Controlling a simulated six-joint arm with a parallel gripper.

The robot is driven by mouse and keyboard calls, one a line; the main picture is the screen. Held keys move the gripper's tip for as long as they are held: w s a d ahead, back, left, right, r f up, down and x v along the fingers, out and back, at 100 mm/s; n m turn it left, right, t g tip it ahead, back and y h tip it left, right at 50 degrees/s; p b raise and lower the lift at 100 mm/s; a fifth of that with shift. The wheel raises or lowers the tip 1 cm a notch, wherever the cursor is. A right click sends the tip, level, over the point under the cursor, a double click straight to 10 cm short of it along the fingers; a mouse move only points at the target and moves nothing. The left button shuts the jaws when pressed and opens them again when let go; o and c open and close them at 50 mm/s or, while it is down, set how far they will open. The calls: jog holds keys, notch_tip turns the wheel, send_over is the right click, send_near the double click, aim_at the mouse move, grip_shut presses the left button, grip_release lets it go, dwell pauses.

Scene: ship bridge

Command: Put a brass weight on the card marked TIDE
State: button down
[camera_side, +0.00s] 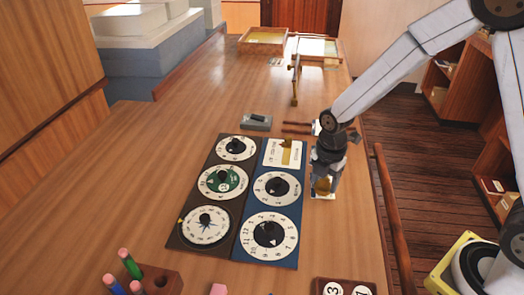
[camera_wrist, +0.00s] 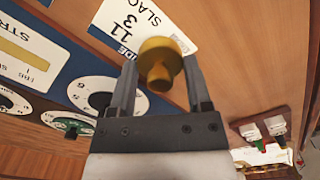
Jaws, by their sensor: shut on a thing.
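My gripper (camera_side: 322,176) points down at the right side of the table, shut on a brass weight (camera_side: 322,187). The wrist view shows the round, knobbed weight (camera_wrist: 158,58) between the two fingertips (camera_wrist: 160,66). The white card marked TIDE (camera_wrist: 135,22), with a blue heading and the figures 11 and 3, lies beneath and beyond the weight. The weight covers part of the card in that view. In the side view a little of the card (camera_side: 329,195) shows around the weight. I cannot tell whether the weight touches the card.
A dark and blue panel of dials (camera_side: 237,200) lies just left of my gripper. A pen holder (camera_side: 150,281) and a tray of numbered discs (camera_side: 342,287) are near the front. A grey block (camera_side: 257,122) and a wooden frame (camera_side: 295,85) stand farther back. A rail (camera_side: 392,215) edges the right.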

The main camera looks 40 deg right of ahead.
jog(key=shift+f, duration=0.2)
dwell(0.4)
grip_release()
jog(key=shift+r, duration=3.95)
